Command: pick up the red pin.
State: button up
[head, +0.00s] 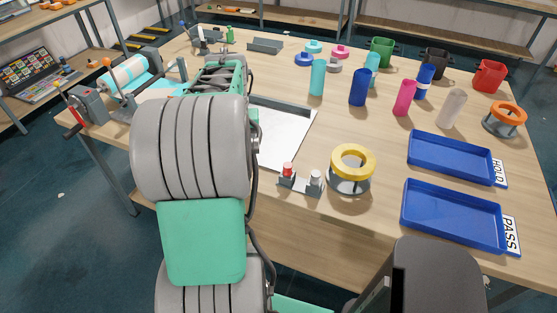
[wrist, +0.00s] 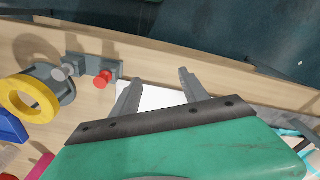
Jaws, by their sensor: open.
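The red pin (head: 288,168) stands in a small grey holder (head: 301,187) near the front edge of the table. A grey-white pin (head: 315,177) stands beside it in the same holder. In the wrist view the red pin (wrist: 103,79) is left of my gripper (wrist: 155,82), apart from its fingers. My gripper is open with nothing between the fingers, over a white sheet. In the head view my arm hides the gripper's fingertips.
A yellow ring (head: 352,161) on a grey stand is just right of the holder. Blue trays (head: 450,183) marked HOLD and PASS (head: 453,241) lie further right. Several coloured cylinders, including a pink one (head: 404,98), stand behind. The white sheet (head: 283,137) is left of the ring stand.

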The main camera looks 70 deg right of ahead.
aim_at(288, 165)
jog(key=s+d+m, duration=0.1)
jog(key=s+d, duration=0.1)
jog(key=s, duration=0.2)
jog(key=s+d+f+m, duration=0.1)
jog(key=s+d, duration=0.1)
jog(key=s, duration=0.2)
jog(key=s+d+m, duration=0.1)
jog(key=s+d, duration=0.1)
jog(key=s, duration=0.2)
jog(key=shift+s+d+f+y+p, duration=0.1)
jog(key=shift+s+f+y+p, duration=0.2)
jog(key=shift+f, duration=0.1)
jog(key=shift+m, duration=0.3)
notch_tip(288, 165, down, 8)
jog(key=shift+w+r+p, duration=0.15)
jog(key=shift+r+p, duration=0.1)
jog(key=shift+p, duration=0.8)
jog(key=shift+a, duration=0.2)
grip_shut()
